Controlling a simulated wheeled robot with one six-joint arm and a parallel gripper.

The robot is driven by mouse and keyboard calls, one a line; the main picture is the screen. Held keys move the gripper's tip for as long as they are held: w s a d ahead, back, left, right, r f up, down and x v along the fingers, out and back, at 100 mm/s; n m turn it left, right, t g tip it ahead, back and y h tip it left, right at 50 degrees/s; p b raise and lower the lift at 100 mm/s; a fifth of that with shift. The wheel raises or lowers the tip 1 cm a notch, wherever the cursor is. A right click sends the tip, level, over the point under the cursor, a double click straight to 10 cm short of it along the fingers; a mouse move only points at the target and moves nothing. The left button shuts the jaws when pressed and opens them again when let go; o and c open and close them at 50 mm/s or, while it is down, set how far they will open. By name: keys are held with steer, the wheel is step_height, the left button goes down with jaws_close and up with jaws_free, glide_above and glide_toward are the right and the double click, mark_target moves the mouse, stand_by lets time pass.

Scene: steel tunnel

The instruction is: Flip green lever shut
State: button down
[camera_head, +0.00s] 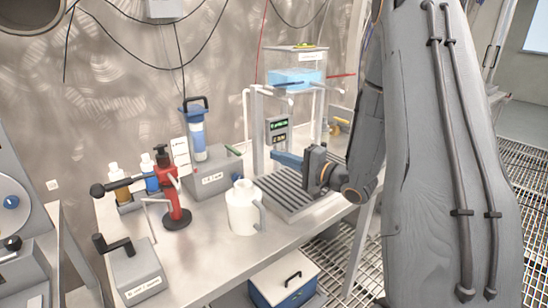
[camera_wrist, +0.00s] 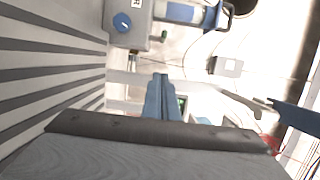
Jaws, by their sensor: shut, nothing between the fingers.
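A small green lever (camera_head: 234,150) sticks out from the upper right edge of a grey box (camera_head: 215,180) on the steel bench. A small green part (camera_wrist: 163,36), likely the same lever, shows beside the grey box in the wrist view. Its exact angle is too small to tell. My gripper (camera_head: 277,156) is to the right of the lever, above the ribbed drain tray, with its blue fingers pointing left. In the wrist view my gripper (camera_wrist: 161,78) has its fingers together and empty, apart from the lever.
A blue-capped filter (camera_head: 195,130) stands on the grey box. A white jug (camera_head: 243,208) stands in front, and a red stand (camera_head: 173,195) is further left. A frame carrying a clear tank of blue liquid (camera_head: 296,78) rises behind my gripper. The ribbed tray (camera_head: 285,193) is clear.

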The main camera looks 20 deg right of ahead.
mark_target(238, 156)
steer(key=w+a+p, duration=0.1)
steer(key=w+a, duration=0.4)
steer(key=a, duration=0.3)
steer(key=shift+p, duration=0.35)
steer(key=shift+w, duration=0.1)
steer(key=shift+s+a+r+p, duration=0.1)
steer(key=shift+s+a+p, duration=0.25)
steer(key=shift+a+p, duration=0.3)
steer(key=shift+s+a+p, duration=0.35)
steer(key=shift+a+p, duration=0.2)
steer(key=shift+a, duration=0.4)
steer(key=shift+d, duration=0.1)
